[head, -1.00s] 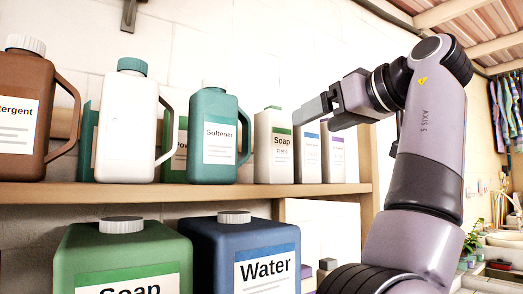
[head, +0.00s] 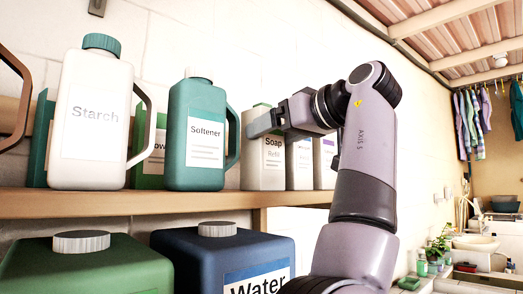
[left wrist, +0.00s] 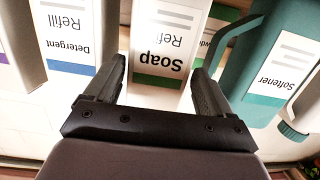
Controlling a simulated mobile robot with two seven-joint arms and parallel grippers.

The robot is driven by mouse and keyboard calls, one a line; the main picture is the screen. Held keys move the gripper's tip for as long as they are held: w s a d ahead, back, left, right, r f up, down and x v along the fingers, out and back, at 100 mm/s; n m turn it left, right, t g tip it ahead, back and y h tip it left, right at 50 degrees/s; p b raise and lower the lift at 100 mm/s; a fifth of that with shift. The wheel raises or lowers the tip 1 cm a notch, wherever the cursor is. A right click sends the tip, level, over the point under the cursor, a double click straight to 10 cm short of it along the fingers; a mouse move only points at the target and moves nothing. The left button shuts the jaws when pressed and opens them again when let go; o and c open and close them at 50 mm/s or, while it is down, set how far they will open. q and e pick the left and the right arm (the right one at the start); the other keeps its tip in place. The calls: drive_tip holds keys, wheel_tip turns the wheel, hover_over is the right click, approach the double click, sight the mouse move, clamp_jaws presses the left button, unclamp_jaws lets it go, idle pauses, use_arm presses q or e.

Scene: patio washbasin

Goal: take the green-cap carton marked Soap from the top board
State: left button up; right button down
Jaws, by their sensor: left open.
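The Soap carton (head: 263,172), white with a green label band and a green cap, stands upright on the top board (head: 190,203), between the teal Softener jug (head: 197,135) and a white carton. My left gripper (head: 262,123) is open, in front of the Soap carton's upper part in the head view, hiding some of it. In the left wrist view, upside down, the Soap carton (left wrist: 168,40) shows between the two open fingers (left wrist: 160,78). I cannot tell how far the fingers reach along its sides. My right gripper is not in view.
White refill cartons (head: 299,165) stand close to the right of the Soap carton; one also shows in the left wrist view (left wrist: 68,40). A white Starch jug (head: 92,120) is further left. Big green (head: 85,265) and blue (head: 222,255) canisters stand below the board.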

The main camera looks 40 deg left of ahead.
use_arm(q)
drive_tip(key=a, duration=0.4)
drive_tip(key=shift+w+f, duration=0.25)
drive_tip(key=shift+f, duration=0.1)
drive_tip(key=shift+r, duration=0.1)
drive_tip(key=c, duration=1.3)
drive_tip(key=shift+o, duration=0.2)
drive_tip(key=shift+r, duration=0.2)
